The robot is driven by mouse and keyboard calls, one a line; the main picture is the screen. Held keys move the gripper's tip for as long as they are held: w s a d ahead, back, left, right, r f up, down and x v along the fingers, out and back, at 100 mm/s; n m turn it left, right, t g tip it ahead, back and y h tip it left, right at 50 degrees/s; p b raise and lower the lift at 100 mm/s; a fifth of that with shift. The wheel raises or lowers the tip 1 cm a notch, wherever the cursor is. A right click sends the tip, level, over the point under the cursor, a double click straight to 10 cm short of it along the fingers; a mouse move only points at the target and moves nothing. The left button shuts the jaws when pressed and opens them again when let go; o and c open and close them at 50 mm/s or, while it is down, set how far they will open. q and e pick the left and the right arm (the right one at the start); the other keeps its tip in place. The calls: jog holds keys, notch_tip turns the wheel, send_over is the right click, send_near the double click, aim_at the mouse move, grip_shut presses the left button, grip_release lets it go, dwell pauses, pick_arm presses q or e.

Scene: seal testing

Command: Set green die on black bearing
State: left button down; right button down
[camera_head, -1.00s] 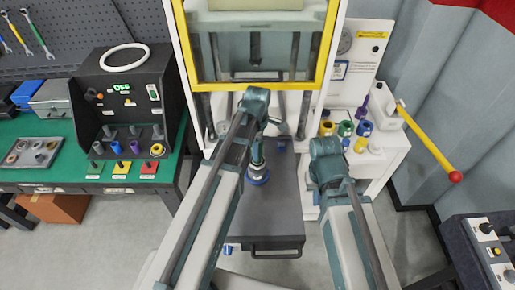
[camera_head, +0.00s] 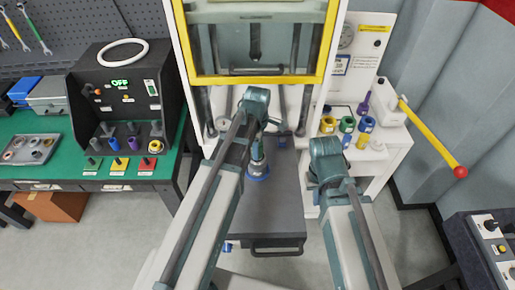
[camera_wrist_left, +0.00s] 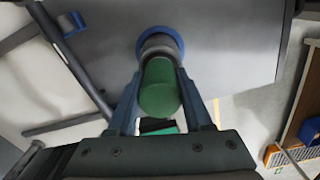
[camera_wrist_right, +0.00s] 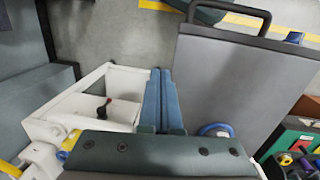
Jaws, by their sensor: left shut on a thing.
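The green die (camera_wrist_left: 160,90) is a green cylinder, seen nearly end-on in the left wrist view. My left gripper (camera_wrist_left: 162,82) is shut on it, one finger on each side. The die is in line with a dark grey ring (camera_wrist_left: 160,42), likely the black bearing, inside a blue ring (camera_wrist_left: 176,38) on the grey plate (camera_head: 276,205). Whether the die touches the grey ring is unclear. In the head view, my left gripper (camera_head: 257,150) is above the blue ring (camera_head: 258,176). My right gripper (camera_wrist_right: 162,85) is shut and empty.
A press with a yellow-framed guard (camera_head: 258,80) stands behind the plate. A white side shelf (camera_head: 385,150) at the right holds several coloured parts. A green bench (camera_head: 70,165) with a control box (camera_head: 122,95) is at the left.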

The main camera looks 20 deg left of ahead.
pick_arm(q)
jog(key=shift+f, duration=0.3)
dwell(0.5)
jog(key=c, duration=0.6)
grip_release()
jog(key=shift+r, duration=0.1)
jog(key=shift+c, duration=0.2)
jog(key=shift+o, duration=0.3)
jog(key=o, duration=0.5)
jog(key=shift+r+p, duration=1.3)
jog(key=shift+r, duration=0.2)
jog(key=shift+r, duration=0.1)
